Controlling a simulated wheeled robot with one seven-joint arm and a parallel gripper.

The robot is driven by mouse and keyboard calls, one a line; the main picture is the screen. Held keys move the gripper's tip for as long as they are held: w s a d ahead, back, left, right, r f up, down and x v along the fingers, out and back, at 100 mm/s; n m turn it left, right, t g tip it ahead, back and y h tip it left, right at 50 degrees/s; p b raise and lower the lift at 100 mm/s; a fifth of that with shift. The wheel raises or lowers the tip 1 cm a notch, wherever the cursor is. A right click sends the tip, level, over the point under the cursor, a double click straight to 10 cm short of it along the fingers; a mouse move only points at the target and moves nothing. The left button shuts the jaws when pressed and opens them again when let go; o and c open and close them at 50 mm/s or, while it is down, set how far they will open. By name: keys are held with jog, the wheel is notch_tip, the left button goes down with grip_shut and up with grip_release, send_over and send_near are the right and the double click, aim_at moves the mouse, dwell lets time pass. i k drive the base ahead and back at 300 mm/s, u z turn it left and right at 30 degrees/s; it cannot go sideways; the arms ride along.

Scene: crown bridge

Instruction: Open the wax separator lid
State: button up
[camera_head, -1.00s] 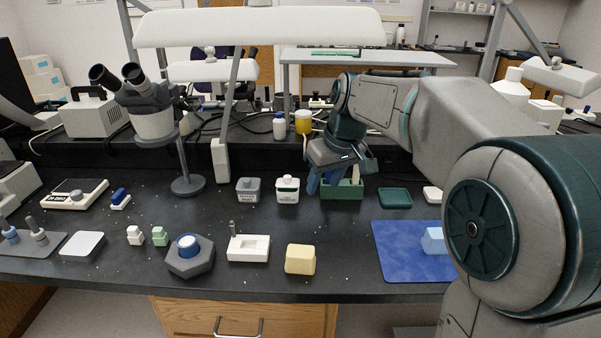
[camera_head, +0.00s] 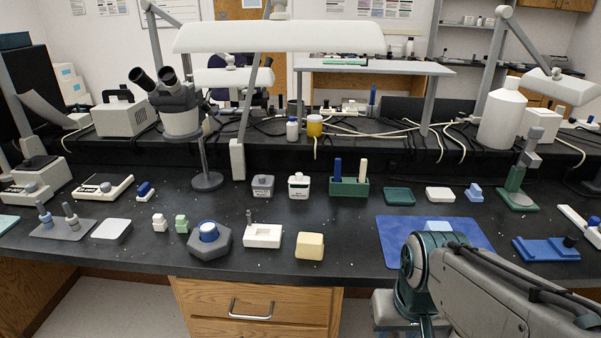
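Two small lidded jars stand upright side by side near the back of the black bench: a grey jar (camera_head: 263,187) and a white jar (camera_head: 299,187). Both carry labels too small to read, so I cannot tell which one is the wax separator. Both lids appear to be on. My arm reaches in from the lower right, with its teal wrist joint (camera_head: 414,263) in front of the bench edge, well away from both jars. My gripper itself is not visible; it is below the picture edge or hidden by the arm.
A green rack (camera_head: 349,189) with a blue and a cream stick stands right of the jars. In front are a grey hexagonal holder (camera_head: 210,242), a white tray (camera_head: 262,236) and a yellow block (camera_head: 310,246). A blue mat (camera_head: 396,231) lies right. A lamp post stands left.

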aim_at(299, 179)
jog(key=k, duration=1)
jog(key=u, duration=0.75)
jog(key=i, duration=1.65)
jog(key=z, duration=0.45)
jog(key=i, duration=0.35)
jog(key=z, duration=0.35)
